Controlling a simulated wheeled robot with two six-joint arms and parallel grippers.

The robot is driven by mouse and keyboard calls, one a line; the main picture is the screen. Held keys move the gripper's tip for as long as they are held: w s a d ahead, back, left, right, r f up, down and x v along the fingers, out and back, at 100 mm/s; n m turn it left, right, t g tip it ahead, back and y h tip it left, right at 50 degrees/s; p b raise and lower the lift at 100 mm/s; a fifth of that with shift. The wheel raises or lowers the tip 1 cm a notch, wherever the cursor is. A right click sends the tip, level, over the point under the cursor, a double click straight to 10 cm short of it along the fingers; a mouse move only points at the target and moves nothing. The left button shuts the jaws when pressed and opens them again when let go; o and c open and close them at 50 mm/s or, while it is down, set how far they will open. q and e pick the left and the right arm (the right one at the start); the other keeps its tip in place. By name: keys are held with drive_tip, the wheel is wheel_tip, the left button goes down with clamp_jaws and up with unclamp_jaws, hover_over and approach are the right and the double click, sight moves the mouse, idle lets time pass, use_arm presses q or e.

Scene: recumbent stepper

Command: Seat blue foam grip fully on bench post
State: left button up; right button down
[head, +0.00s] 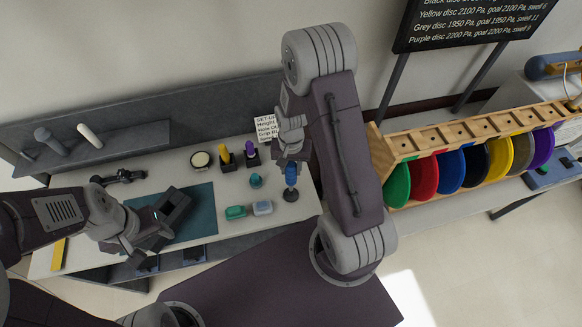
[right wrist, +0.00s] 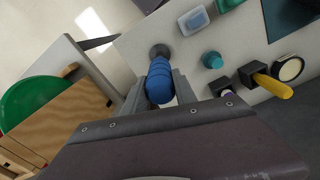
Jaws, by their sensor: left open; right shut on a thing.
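The blue foam grip (head: 291,174) stands upright at the right end of the white bench, in line with a dark round post base (head: 290,196). My right gripper (head: 291,162) is shut on the grip from above. In the right wrist view the ribbed blue grip (right wrist: 160,82) sits between the fingers, and the grey post base (right wrist: 159,51) shows just beyond its lower end. The post's shaft is hidden, so I cannot tell how far down the grip sits. My left gripper (head: 163,222) is open and empty over the teal mat (head: 203,214).
A teal knob (head: 256,181), a green block (head: 235,212) and a pale blue block (head: 262,208) are close to the post. Yellow (head: 224,153) and purple (head: 249,148) handles stand in black holders behind. A wooden rack (head: 400,150) of coloured discs is at right.

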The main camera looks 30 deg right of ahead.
drive_tip(key=shift+f+b, duration=2.25)
drive_tip(key=shift+f, duration=0.75)
idle(0.5)
idle(0.7)
drive_tip(key=c, duration=0.9)
unclamp_jaws()
drive_tip(key=shift+r, duration=0.1)
wheel_tip(320, 180, up, 6)
drive_tip(key=p, duration=0.5)
